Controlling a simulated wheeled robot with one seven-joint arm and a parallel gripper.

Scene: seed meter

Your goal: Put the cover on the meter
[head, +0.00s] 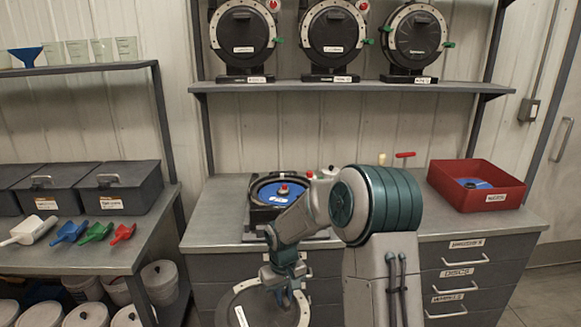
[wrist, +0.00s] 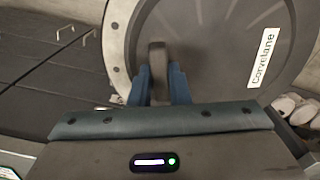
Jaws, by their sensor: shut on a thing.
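The cover is a round dark disc with a pale rim; it shows low in the head view (head: 262,312), in front of the bench drawers. In the wrist view the cover (wrist: 215,50) fills much of the picture, with a white label reading "Corvelane". My gripper (wrist: 158,82) has its blue fingers shut on the cover's grip. My gripper (head: 284,288) is partly hidden by my arm in the head view.
A red tray (head: 463,200) holding a blue disc stands at the bench's right. Three covered meters (head: 240,38) sit on the shelf above. A left table (head: 100,240) carries dark boxes and several coloured scoops. A red-handled tool (head: 404,155) is behind my arm.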

